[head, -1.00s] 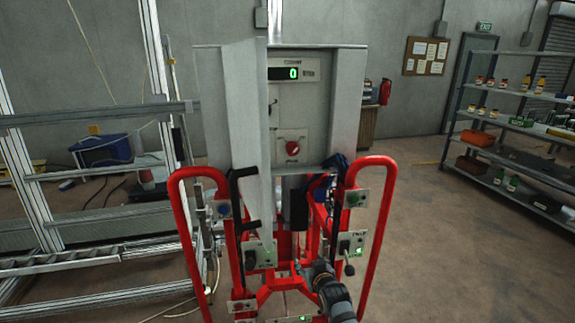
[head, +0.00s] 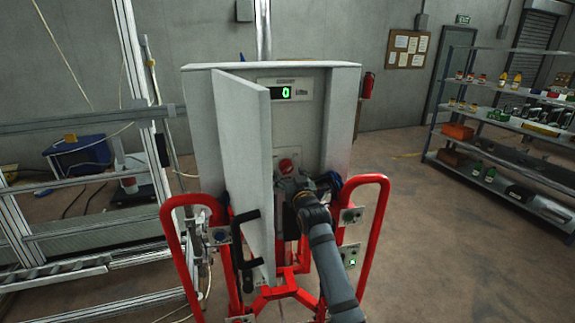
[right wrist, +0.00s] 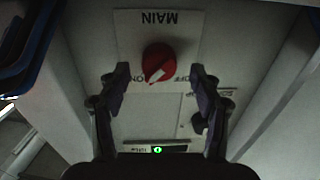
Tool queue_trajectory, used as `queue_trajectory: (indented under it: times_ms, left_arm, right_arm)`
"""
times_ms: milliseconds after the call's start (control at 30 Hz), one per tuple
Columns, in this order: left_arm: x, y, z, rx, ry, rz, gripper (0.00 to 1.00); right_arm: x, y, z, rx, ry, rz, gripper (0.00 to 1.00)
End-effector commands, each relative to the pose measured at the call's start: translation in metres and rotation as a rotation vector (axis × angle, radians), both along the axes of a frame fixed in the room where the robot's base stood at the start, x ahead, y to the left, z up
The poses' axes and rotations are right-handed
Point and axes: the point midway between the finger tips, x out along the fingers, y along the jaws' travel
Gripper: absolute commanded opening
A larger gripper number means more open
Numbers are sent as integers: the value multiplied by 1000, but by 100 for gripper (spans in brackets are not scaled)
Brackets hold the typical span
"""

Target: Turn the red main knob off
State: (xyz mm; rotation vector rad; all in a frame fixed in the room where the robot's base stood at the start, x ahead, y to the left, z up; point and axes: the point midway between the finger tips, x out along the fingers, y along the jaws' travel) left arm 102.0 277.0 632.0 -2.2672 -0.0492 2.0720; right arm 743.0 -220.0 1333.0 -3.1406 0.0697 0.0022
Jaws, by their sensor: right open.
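The red main knob (head: 286,166) is on the panel inside the grey cabinet, just above my right gripper (head: 293,184) in the head view. In the right wrist view the knob (right wrist: 158,62) is under an upside-down MAIN label, with ON at its left and OFF at its right. Its white mark slants to the lower left. My right gripper (right wrist: 152,76) is open, its fingers apart to the left and right of the knob; I cannot tell whether they touch it. My left gripper is not in view.
The cabinet's grey door (head: 245,150) stands open just left of the knob. A display (head: 287,92) reading 0 is above. Red frame handles (head: 372,230) flank the cabinet below. A shelf rack (head: 500,130) stands at the right, with clear floor before it.

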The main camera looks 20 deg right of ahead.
Motion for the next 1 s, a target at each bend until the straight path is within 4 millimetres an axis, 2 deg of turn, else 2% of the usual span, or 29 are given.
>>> queue_trajectory:
  times_ms: [33,200,533,933,1000]
  left_arm:
    - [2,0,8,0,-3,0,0]
    - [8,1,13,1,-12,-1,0]
    - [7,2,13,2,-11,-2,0]
    - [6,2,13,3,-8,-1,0]
    - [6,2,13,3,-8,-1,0]
  right_arm:
    - [8,-1,4,-1,2,0,65]
    - [25,-1,1,-1,1,-1,65]
    - [29,-2,-1,-1,0,0,65]
    - [29,-1,-1,-1,0,0,12]
    - [29,-1,-1,-1,0,0,10]
